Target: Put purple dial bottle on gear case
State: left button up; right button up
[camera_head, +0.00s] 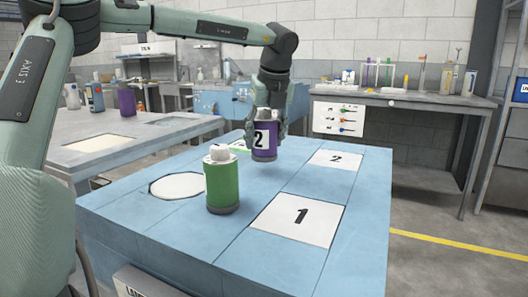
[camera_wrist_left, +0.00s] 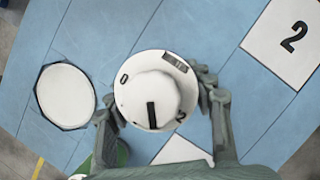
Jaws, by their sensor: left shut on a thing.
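A purple bottle (camera_head: 264,140) with a white "2" label hangs upright in my left gripper (camera_head: 267,122), whose fingers close around its upper part. It appears to be above the blue worktop (camera_head: 240,255). In the left wrist view its white round cap (camera_wrist_left: 155,92) with dark dial marks sits between the fingers. A green bottle (camera_head: 222,186) with a white cap stands on the worktop, in front and to the left of the purple one. I cannot tell which thing is the gear case. My right gripper is not in view.
The worktop has a white octagonal patch (camera_head: 177,186), a square marked "1" (camera_head: 298,218) and a square marked "2" (camera_head: 336,158), all clear. Another purple bottle (camera_head: 127,102) stands on the left table. A bench (camera_head: 400,99) with racks is at the back.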

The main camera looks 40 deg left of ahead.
aim_at(264, 152)
pick_arm(q)
notch_tip(264, 152, down, 4)
jog(key=shift+r, duration=0.2)
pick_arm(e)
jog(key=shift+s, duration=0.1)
pick_arm(q)
jog(key=shift+f, duration=0.1)
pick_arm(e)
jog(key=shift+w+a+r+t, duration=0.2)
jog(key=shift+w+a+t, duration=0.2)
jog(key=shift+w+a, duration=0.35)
pick_arm(q)
jog(key=o, duration=1.4)
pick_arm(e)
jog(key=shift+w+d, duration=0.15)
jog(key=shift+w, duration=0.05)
